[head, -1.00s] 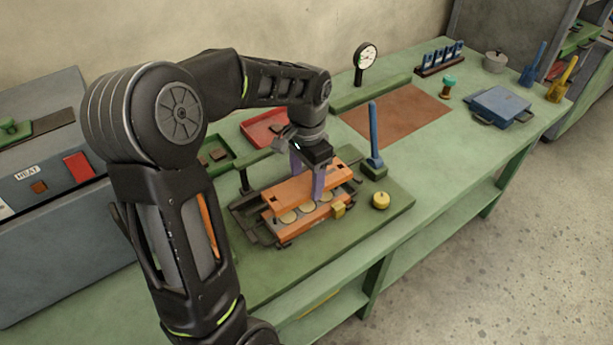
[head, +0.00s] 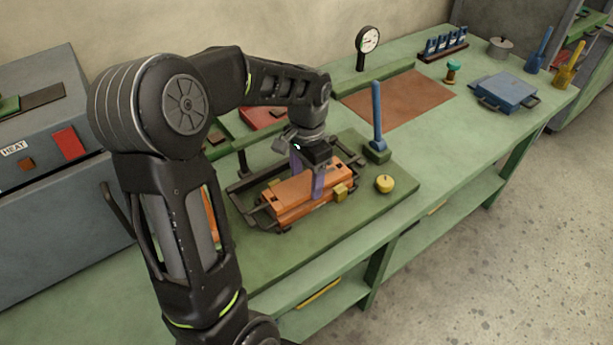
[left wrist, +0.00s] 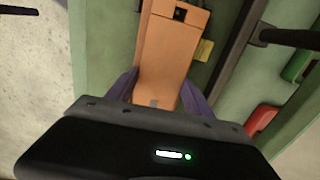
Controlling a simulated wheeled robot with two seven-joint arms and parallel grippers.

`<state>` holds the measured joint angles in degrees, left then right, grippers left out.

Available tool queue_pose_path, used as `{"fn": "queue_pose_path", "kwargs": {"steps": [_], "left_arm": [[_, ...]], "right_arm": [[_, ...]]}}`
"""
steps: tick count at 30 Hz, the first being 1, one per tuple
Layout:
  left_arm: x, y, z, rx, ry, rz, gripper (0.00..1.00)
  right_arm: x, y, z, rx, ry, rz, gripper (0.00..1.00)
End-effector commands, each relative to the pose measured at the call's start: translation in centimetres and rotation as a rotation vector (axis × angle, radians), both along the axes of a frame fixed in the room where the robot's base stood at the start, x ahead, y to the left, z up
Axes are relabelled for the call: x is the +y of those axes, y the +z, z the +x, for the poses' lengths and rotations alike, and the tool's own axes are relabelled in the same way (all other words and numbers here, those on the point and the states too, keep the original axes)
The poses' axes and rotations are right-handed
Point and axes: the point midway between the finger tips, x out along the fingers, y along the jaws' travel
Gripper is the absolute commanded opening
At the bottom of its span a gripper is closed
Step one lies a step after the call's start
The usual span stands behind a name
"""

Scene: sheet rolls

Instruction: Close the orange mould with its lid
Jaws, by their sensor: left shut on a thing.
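The orange lid (head: 300,185) lies over the orange mould (head: 290,214) in the head view, close on top of it and roughly lined up; I cannot tell whether it is fully seated. The mould's cavities are hidden under the lid. My left gripper (head: 309,182) is shut on the lid, with its purple fingers on either side. In the left wrist view the lid (left wrist: 172,50) runs away from between the fingers. My right gripper is not in view.
A green base board (head: 395,195) carries the mould in a dark frame. A blue upright lever (head: 377,115) and a yellow knob (head: 385,184) stand right of it. A red tray (head: 262,118) lies behind. The brown mat (head: 400,105) is bare.

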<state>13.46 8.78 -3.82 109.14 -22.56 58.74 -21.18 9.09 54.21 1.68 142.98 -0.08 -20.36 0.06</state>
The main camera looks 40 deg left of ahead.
Motion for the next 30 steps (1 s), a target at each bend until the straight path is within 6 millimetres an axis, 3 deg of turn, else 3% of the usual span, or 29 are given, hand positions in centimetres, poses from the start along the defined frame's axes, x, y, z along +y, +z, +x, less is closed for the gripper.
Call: {"fn": "queue_pose_path", "kwargs": {"steps": [28,29,30], "left_arm": [[-0.2,0.11,0.07,-0.008,0.0,-0.002,0.0],[-0.19,0.11,0.06,-0.008,0.0,-0.002,0.61],[-0.19,0.11,0.05,-0.008,0.0,-0.002,0.64]], "right_arm": [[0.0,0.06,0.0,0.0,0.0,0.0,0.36],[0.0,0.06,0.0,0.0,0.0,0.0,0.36],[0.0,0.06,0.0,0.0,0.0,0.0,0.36]]}}
